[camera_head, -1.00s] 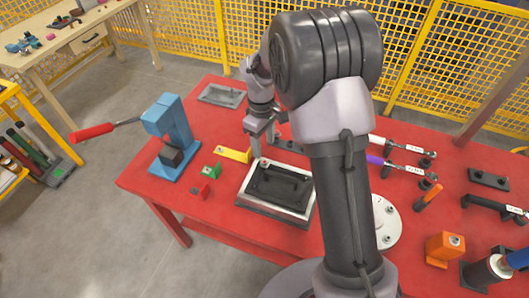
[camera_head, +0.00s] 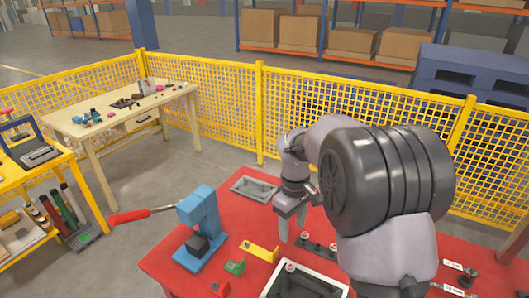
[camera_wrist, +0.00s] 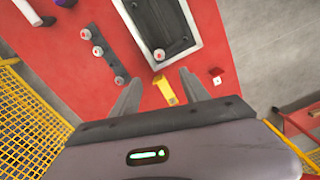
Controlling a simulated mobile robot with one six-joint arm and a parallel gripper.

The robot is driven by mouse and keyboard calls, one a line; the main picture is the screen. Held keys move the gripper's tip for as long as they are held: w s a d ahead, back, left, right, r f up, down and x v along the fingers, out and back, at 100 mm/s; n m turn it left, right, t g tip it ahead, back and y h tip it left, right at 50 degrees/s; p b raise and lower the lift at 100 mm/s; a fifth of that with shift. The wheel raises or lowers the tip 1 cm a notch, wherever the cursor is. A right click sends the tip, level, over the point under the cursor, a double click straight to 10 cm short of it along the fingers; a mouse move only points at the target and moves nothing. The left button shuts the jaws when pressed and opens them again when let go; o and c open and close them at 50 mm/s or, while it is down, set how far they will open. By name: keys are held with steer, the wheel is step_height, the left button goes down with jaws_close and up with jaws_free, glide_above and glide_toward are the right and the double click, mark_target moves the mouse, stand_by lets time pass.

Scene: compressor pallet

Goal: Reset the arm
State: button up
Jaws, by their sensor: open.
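My gripper (camera_head: 292,222) points down over the red table, with my arm reaching in from the right in the head view. In the wrist view my gripper (camera_wrist: 158,88) shows two spread fingers with nothing between them but the view of the table below. A yellow block (camera_wrist: 165,90) lies below, near the right finger; it also shows in the head view (camera_head: 262,251). The fingers appear apart from it. My arm hides much of the table's right side in the head view.
The red table (camera_head: 172,264) holds a blue press (camera_head: 200,225) with a red-handled lever (camera_head: 130,216), a green block (camera_head: 235,267), a grey tray (camera_head: 255,188) and a framed dark tray (camera_wrist: 165,25). Yellow mesh fencing (camera_head: 310,105) stands behind. A wooden workbench (camera_head: 120,115) is at left.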

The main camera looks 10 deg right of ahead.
steer(key=s+a+r+m+t+b, duration=0.1)
steer(key=s+r+m+t+b, duration=0.2)
steer(key=s+r, duration=0.4)
steer(key=s+a+m+t+y+b, duration=0.2)
steer(key=s+m, duration=0.7)
steer(key=s, duration=1)
steer(key=shift+a+r+t+b, duration=0.2)
steer(key=shift+a+t+b, duration=0.1)
steer(key=shift+t+b, duration=0.3)
